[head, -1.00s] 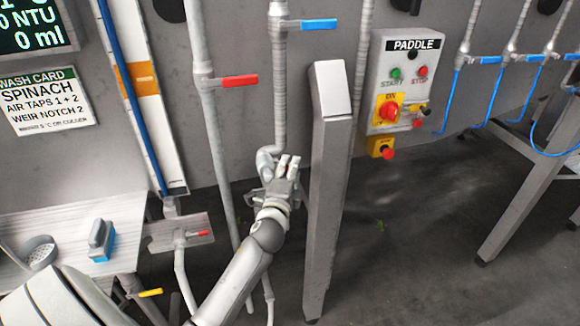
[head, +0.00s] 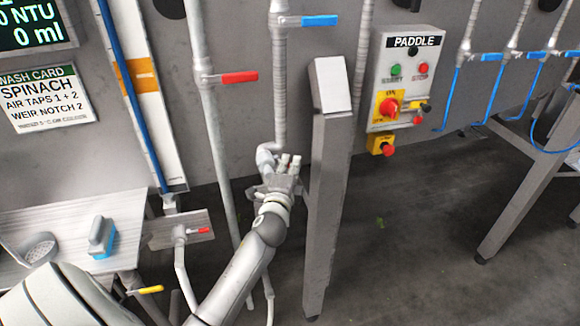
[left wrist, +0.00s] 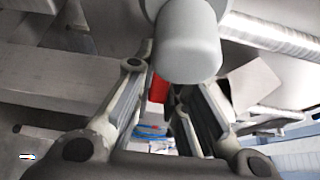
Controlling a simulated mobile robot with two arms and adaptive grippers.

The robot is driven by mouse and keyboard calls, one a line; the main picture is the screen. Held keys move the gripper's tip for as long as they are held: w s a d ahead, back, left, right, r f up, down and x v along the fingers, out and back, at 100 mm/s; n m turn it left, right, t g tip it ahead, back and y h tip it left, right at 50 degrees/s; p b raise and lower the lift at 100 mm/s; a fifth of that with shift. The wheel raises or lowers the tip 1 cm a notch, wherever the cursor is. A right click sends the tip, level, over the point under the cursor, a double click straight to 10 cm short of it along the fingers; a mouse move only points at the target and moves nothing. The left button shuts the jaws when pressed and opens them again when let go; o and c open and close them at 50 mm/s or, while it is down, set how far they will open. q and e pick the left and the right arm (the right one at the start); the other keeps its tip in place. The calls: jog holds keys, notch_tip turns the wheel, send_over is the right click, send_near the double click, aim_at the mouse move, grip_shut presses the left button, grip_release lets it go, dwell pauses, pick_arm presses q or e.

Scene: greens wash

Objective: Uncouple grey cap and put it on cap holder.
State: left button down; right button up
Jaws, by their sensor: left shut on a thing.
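In the left wrist view a smooth light grey rounded cylinder, which looks like the grey cap (left wrist: 188,48), sits at the far end of my left gripper's fingers (left wrist: 172,80). The fingers are closed on it. I cannot make out a cap holder. My right gripper is not in view.
A grey post (head: 328,190) stands just right of my left gripper. A pipe with a red lever (head: 239,77) runs to its left. The paddle control box (head: 402,82) is on the wall to the right. A side table (head: 70,222) holds a blue-bottomed brush (head: 102,238).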

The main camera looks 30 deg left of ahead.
pick_arm(q)
jog(key=shift+w+f+n+y+b, duration=0.2)
jog(key=shift+n+y+b, duration=0.15)
jog(key=shift+b, duration=0.3)
jog(key=shift+w+a+r+n+g+y+b, duration=0.1)
jog(key=shift+w+a+n+g+y+b, duration=0.3)
jog(key=shift+n+g+y+b, duration=1.9)
jog(key=shift+w+a+n+g+y+b, duration=0.15)
jog(key=shift+w+n+g+y+b, duration=0.95)
jog(key=shift+b, duration=2.35)
jog(key=shift+w+a+r+n+g+y+b, duration=0.1)
jog(key=shift+a+n+g+y+b, duration=0.2)
jog(key=shift+n+g+y+b, duration=1.6)
jog(key=shift+m+h+b, duration=0.45)
jog(key=shift+m+b, duration=0.3)
jog(key=shift+b, duration=0.25)
jog(key=c, duration=1.4)
grip_release()
jog(key=shift+c, duration=0.2)
jog(key=v, duration=0.7)
jog(key=shift+d, duration=0.3)
jog(key=shift+s, duration=0.1)
